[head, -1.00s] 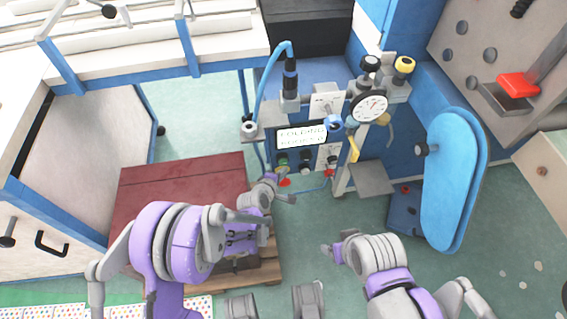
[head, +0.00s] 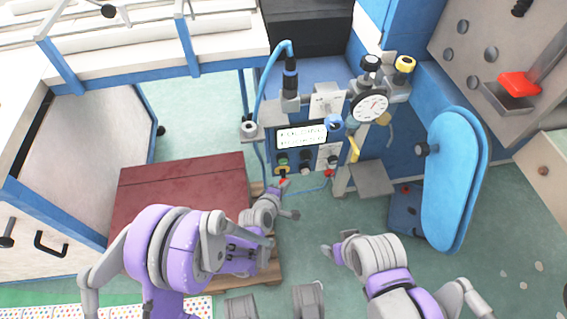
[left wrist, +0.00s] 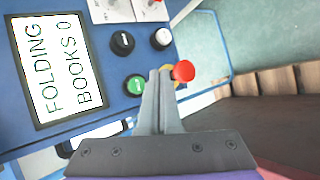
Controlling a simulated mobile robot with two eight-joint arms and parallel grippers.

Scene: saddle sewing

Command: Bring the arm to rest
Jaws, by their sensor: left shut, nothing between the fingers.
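My left gripper (head: 281,187) is in front of the control panel (head: 287,154), near its lower edge. In the left wrist view its two fingers (left wrist: 159,75) are pressed together and hold nothing. Beside their tips is a red button (left wrist: 183,71), with a yellow piece partly hidden behind the fingers. I cannot tell whether the tips touch the button. A green button (left wrist: 135,85) and a black knob (left wrist: 122,43) are also on the panel. My right gripper (head: 328,251) hangs over the floor at the lower middle; its jaw state is unclear.
A display (head: 302,137) on the panel reads "FOLDING BOOKS 0" in the wrist view. A dark red stack (head: 180,190) lies on a wooden pallet beside my left arm. A blue padded board (head: 452,180) stands at the right. Green floor (head: 310,222) is open between my arms.

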